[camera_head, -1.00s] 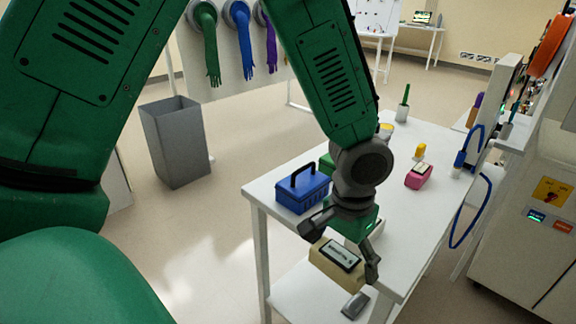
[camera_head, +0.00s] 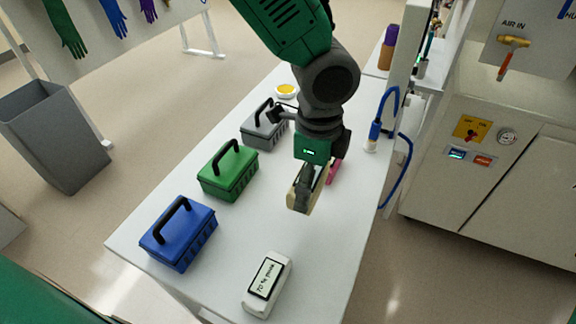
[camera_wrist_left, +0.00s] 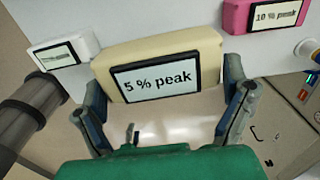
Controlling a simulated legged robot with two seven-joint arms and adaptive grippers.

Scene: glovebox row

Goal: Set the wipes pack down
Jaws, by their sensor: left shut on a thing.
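A cream wipes pack (camera_head: 294,200) labelled "5 % peak" is in my left gripper (camera_head: 304,192), over the middle of the white table (camera_head: 225,265). In the left wrist view the cream pack (camera_wrist_left: 185,45) sits between the two fingers (camera_wrist_left: 163,105), its label facing the camera. I cannot tell whether its underside touches the tabletop. A white pack (camera_head: 281,277) lies near the front of the table. A pink pack (camera_head: 334,173), partly hidden behind the gripper, shows its "10 % peak" label in the wrist view (camera_wrist_left: 262,14). My right gripper is not in view.
Blue (camera_head: 180,238), green (camera_head: 230,175) and grey (camera_head: 262,133) handled boxes line the table's left side. A yellow-topped dish (camera_head: 287,91) is at the back. A blue hose (camera_head: 382,115) stands at the right edge. Bare tabletop lies between the boxes and packs.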

